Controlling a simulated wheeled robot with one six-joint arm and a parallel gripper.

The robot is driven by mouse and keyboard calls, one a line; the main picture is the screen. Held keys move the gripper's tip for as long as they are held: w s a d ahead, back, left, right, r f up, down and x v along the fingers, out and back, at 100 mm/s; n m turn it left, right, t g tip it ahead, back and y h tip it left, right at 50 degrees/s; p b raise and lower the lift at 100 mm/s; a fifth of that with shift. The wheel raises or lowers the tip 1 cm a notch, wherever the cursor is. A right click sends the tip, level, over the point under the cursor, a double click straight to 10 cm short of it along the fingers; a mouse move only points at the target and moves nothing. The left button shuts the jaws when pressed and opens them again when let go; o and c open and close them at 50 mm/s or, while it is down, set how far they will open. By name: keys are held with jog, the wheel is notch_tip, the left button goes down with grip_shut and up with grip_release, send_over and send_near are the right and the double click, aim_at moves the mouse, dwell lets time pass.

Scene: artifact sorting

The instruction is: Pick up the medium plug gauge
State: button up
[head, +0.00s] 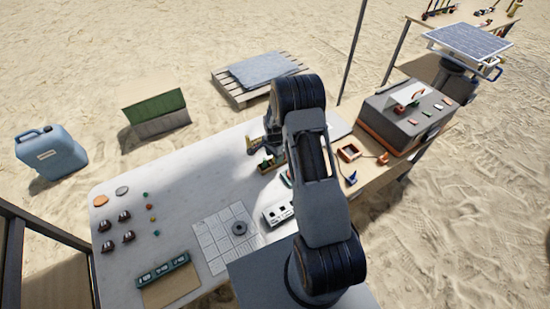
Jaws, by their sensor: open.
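My arm rises from the lower right and covers part of the table. My gripper (254,147) is at its far end, over the back of the white table (185,195), and its jaws are open. A small green and brown item (266,164) lies just below and beside the jaws; I cannot tell whether they touch it. I cannot pick out the medium plug gauge with certainty at this size. A white block with dark openings (278,212) stands partly behind my arm. A dark ring (239,228) sits on a pale grid plate (216,240).
Several dark brown pieces (124,216) and small coloured beads stand at the table's left. A green compartment tray (162,272) is at the front. The table's middle left is clear.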

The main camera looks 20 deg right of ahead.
jog(key=shift+f, duration=0.6)
jog(key=shift+c, duration=0.2)
grip_shut()
